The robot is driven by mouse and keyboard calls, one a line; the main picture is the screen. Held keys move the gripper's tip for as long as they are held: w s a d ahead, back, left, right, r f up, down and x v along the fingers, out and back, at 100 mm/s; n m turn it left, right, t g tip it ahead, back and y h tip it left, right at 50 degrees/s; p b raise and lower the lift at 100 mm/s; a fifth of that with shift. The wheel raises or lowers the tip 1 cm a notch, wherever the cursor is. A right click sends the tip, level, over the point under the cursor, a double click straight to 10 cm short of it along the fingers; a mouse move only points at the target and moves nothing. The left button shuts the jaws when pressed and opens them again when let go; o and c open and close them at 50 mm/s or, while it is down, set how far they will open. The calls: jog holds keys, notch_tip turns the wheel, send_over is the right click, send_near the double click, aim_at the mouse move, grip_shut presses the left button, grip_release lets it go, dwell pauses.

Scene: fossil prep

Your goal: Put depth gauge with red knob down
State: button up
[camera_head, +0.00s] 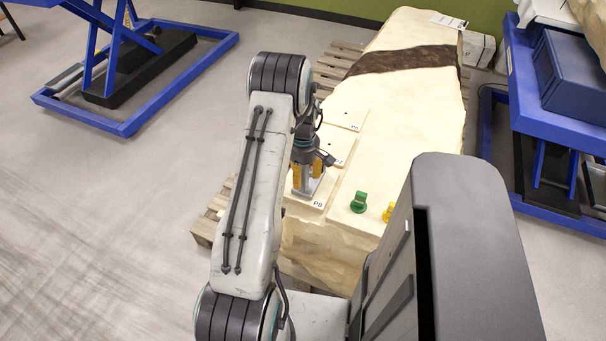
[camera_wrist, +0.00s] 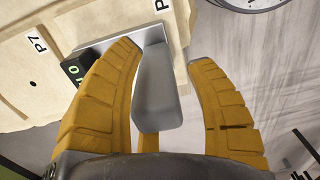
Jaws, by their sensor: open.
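The depth gauge shows in the wrist view as a grey upright body (camera_wrist: 157,95) with a flat metal base and a small dark readout with green marks. Its base appears to rest on a pale labelled plate on the stone block (camera_head: 395,105). No red knob is visible; it may be hidden. My gripper (camera_wrist: 165,70) is open, with its yellow fingers on either side of the grey body and gaps visible beside it. In the head view, my gripper (camera_head: 308,185) is low over the front labelled plate (camera_head: 317,203), hiding most of the gauge.
A green-knobbed piece (camera_head: 359,202) and a yellow-knobbed piece (camera_head: 388,212) stand on the block to the right of my gripper. The block lies on a wooden pallet (camera_head: 341,62). Blue lift tables (camera_head: 130,122) stand left and right (camera_head: 545,110). Open floor lies at left.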

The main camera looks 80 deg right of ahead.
notch_tip(320, 180, up, 9)
jog(key=shift+d+r, duration=0.15)
jog(key=shift+r, duration=0.05)
jog(key=shift+r+b, duration=0.55)
jog(key=shift+r, duration=0.65)
jog(key=shift+w+r, duration=0.1)
jog(key=shift+r, duration=0.15)
jog(key=w+a+r+n+h, duration=0.1)
jog(key=w+a+r, duration=0.5)
jog(key=w+a, duration=0.4)
jog(key=w+a+r, duration=0.5)
jog(key=w+a, duration=0.3)
jog(key=w, duration=0.5)
jog(key=w+a+r+n+t, duration=0.1)
jog(key=w+a+r+t, duration=0.15)
jog(key=a, duration=1.15)
jog(key=s+a, duration=0.3)
jog(key=a, duration=0.4)
jog(key=s+a, duration=0.3)
jog(key=a, duration=0.4)
jog(key=shift+s+a+f+n+t+y, duration=0.2)
jog(key=shift+s+a+n+t+y, duration=0.2)
jog(key=shift+t, duration=0.05)
